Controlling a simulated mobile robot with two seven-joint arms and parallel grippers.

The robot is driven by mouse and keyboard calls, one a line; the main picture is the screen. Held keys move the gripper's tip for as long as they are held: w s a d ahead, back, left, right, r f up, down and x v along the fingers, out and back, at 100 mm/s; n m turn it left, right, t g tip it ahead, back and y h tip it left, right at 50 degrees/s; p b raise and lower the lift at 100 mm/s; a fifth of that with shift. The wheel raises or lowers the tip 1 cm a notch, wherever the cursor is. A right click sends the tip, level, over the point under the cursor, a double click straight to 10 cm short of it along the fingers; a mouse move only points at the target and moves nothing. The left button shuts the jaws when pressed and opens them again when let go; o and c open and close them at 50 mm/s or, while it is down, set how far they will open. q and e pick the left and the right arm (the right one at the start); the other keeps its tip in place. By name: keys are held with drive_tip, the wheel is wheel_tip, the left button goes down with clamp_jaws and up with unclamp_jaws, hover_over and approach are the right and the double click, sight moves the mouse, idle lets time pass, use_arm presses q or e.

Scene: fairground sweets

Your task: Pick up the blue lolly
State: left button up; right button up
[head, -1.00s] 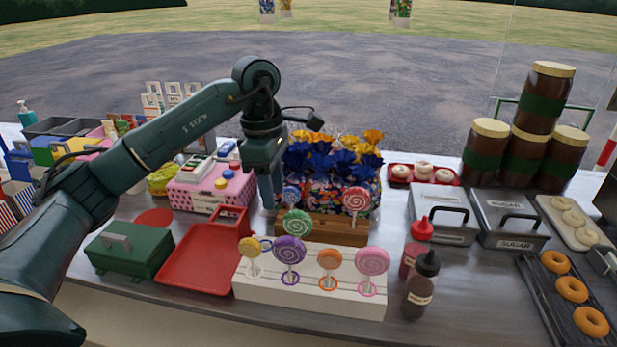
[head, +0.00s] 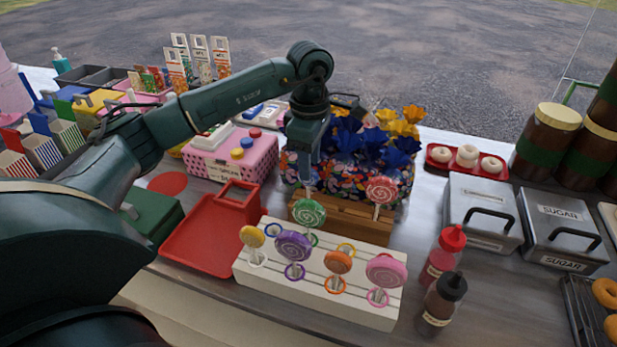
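A white lolly stand (head: 350,312) at front centre holds yellow (head: 251,237), purple (head: 293,246), green (head: 310,212), orange (head: 338,262) and pink (head: 386,271) lollies. A red-and-white lolly (head: 381,190) shows behind them. I cannot make out the blue lolly's head; my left gripper covers the area around where it showed earlier. A blue ring (head: 272,230) on the stand's back row has no lolly visibly standing in it. My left gripper (head: 307,178) points down just behind and above the green lolly; its fingertips are too small and dark to read. My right gripper is out of view.
A wooden crate (head: 345,216) with flowered, blue and gold wrapped bags stands right behind the stand. A red tray (head: 195,245) lies left, a pink box (head: 225,170) behind it. Sauce bottles (head: 443,255) stand right of the stand, then sugar tins (head: 482,230).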

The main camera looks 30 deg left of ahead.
sight(310, 185)
use_arm(q)
drive_tip(key=shift+w+f+p, duration=0.1)
drive_tip(key=shift+f+p, duration=0.55)
drive_tip(key=shift+f, duration=2.05)
clamp_jaws()
